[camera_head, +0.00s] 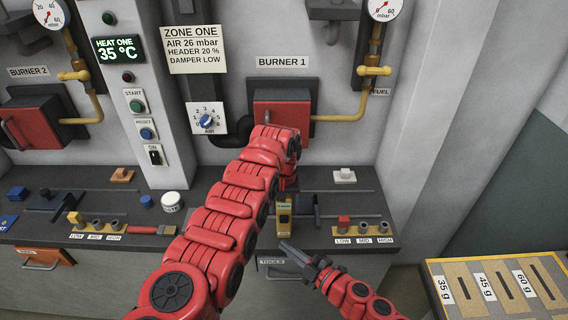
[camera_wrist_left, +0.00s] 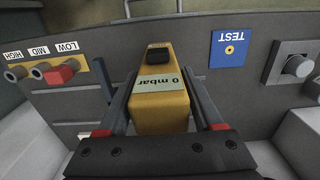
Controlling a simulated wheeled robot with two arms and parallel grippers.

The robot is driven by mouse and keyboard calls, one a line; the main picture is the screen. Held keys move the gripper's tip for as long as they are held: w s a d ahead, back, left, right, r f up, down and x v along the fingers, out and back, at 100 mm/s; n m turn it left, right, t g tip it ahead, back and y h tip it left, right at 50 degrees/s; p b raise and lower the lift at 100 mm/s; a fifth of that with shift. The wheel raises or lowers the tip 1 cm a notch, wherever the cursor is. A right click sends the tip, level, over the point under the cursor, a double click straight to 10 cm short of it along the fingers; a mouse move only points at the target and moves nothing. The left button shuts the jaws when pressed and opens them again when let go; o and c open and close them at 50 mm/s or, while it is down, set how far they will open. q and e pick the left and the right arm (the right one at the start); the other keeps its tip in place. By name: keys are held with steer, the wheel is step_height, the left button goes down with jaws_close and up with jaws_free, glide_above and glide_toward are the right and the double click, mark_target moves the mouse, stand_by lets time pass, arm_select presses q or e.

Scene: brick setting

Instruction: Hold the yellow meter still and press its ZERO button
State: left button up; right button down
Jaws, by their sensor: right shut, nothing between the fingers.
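The yellow meter (camera_head: 284,217) stands on the grey console ledge, below the burner 1 box. In the left wrist view the meter (camera_wrist_left: 160,108) shows a display reading "0 mbar" and a black button (camera_wrist_left: 158,56) at its far end, with a small label too blurred to read. My left gripper (camera_wrist_left: 163,78) has one finger on each side of the meter, seemingly against its sides; in the head view my arm mostly hides this gripper. My right gripper (camera_head: 286,247) is shut and empty, its tips just below and in front of the meter, apart from it.
A dark lever (camera_head: 317,210) stands just right of the meter. A LOW/MID/HIGH panel with a red plug (camera_head: 343,222) lies farther right. A blue TEST plate (camera_wrist_left: 230,49) shows in the left wrist view. A tray of weight slots (camera_head: 440,277) is at the lower right.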

arm_select(q)
steer(key=o, duration=0.3)
